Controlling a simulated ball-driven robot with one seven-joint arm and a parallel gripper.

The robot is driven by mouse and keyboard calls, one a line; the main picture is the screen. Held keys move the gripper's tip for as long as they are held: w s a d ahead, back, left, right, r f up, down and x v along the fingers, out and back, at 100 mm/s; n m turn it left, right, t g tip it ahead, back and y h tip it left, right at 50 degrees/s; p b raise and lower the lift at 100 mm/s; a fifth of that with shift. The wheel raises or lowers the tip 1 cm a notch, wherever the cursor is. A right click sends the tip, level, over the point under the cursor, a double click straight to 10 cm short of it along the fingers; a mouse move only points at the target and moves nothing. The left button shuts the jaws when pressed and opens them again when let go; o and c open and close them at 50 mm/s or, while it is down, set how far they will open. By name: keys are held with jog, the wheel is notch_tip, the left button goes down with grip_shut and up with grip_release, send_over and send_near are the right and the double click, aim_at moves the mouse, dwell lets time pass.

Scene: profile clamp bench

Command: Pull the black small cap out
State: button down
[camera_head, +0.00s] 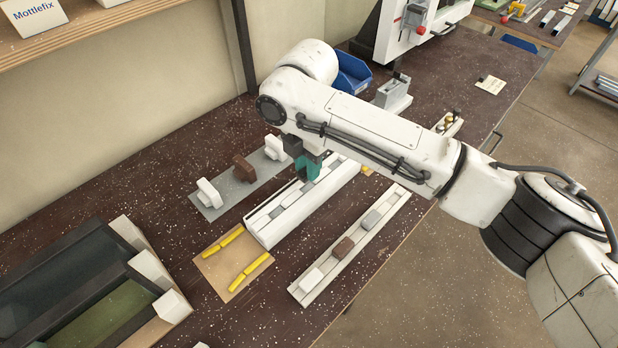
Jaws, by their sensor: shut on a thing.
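My gripper (306,176), with teal fingers, points down at the far part of a long white profile (268,232). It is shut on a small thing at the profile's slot. The fingers hide nearly all of that thing; a dark edge at the fingertips fits the black small cap, but I cannot make out its shape or whether it is still seated. Several grey pieces sit in the profile's slot nearer the front.
A second rail (310,293) with coloured blocks lies in front. A tan board (219,269) with yellow sticks, a dark open box (75,290) and a blue bin (352,72) stand around.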

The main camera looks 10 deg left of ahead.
jog(key=shift+r+p, duration=2.4)
jog(key=shift+r, duration=0.6)
